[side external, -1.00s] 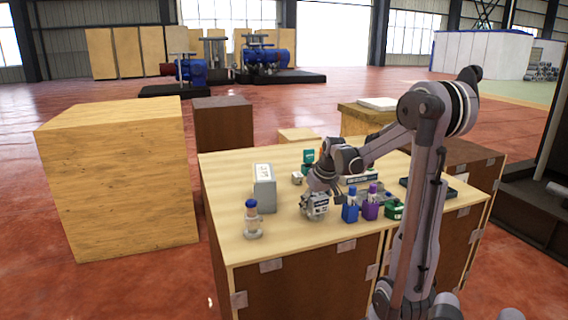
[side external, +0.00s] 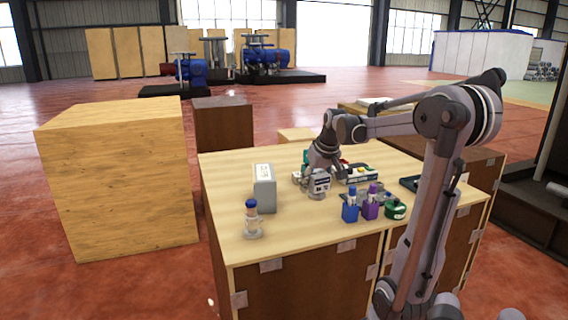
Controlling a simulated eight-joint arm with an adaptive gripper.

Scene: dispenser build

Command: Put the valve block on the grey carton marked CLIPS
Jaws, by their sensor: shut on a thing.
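The grey carton (side external: 265,188) stands upright on the table, left of the middle. The marking on it is too small to read. My gripper (side external: 318,190) points down to the right of the carton, apart from it. It is shut on a small grey piece, which I take to be the valve block; the fingers mostly hide it, and its exact shape cannot be told. I cannot tell for sure how high it is above the table.
A blue-capped clear bottle (side external: 252,220) stands in front of the carton. Blue (side external: 350,207) and purple (side external: 370,206) holders and a green round item (side external: 396,209) stand to the right. A white-and-dark device (side external: 357,174) lies behind them.

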